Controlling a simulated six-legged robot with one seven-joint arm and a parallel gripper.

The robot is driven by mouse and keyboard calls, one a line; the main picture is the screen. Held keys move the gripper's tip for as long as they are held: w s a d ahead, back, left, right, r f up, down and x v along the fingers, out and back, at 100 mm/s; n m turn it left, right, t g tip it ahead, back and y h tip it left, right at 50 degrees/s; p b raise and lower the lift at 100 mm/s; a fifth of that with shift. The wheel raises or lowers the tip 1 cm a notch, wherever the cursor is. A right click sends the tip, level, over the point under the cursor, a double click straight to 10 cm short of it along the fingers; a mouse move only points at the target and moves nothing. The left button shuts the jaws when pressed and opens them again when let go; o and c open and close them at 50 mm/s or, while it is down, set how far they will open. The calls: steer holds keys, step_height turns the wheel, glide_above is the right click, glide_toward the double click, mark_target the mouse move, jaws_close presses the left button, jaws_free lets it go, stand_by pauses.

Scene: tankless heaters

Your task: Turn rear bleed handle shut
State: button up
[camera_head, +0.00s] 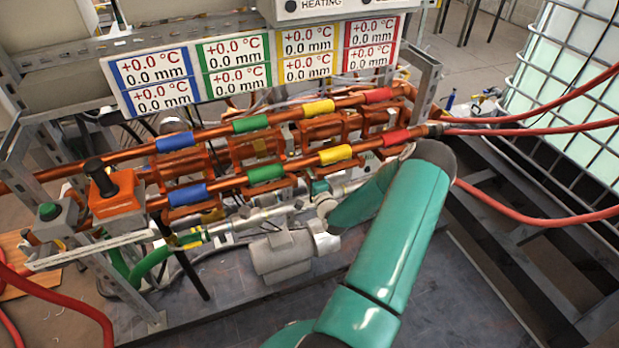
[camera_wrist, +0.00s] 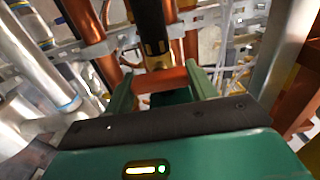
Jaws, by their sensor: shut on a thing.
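In the wrist view, my gripper (camera_wrist: 160,84) has its two green fingers on either side of an orange-red handle (camera_wrist: 166,78), and it is shut on it. The handle, which I take for the bleed handle, lies crosswise between the fingers. It sits just below a black cylinder with a brass end (camera_wrist: 155,45). Part of the handle is hidden by the gripper body. In the head view, my green arm reaches in among the pipes at the right of the heater rack, and the handle cannot be made out there.
Copper pipes with coloured bands (camera_head: 265,173) cross the rack below the display panel (camera_head: 260,62). A grey cylindrical unit (camera_head: 283,255) lies below them. Red hoses (camera_head: 540,217) run to the right, near a caged tank (camera_head: 570,90). The dark floor plate in front is mostly clear.

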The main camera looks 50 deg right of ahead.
steer(key=o, duration=0.7)
steer(key=v, duration=1.4)
steer(key=shift+f, duration=0.1)
